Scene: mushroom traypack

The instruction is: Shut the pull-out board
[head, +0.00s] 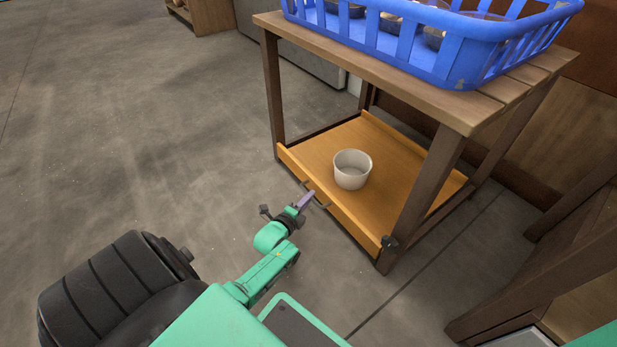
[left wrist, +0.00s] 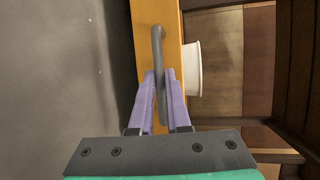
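The pull-out board (head: 395,165) is an orange-brown tray low under the wooden table. Its front edge lies about level with the table's front legs, and a thin handle (head: 316,194) sits on that edge. A white bowl (head: 351,171) stands upright on the board; part of it shows in the left wrist view (left wrist: 193,70). My left gripper (head: 305,201) is at the handle. In the left wrist view its purple fingers (left wrist: 162,85) are close together on both sides of the grey handle bar (left wrist: 159,50), apparently closed on it. My right gripper is not in view.
The wooden table (head: 440,105) carries a blue basket (head: 460,50) with several round items inside. Another wooden frame (head: 545,275) stands at the lower right. Open grey floor (head: 130,130) lies to the left.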

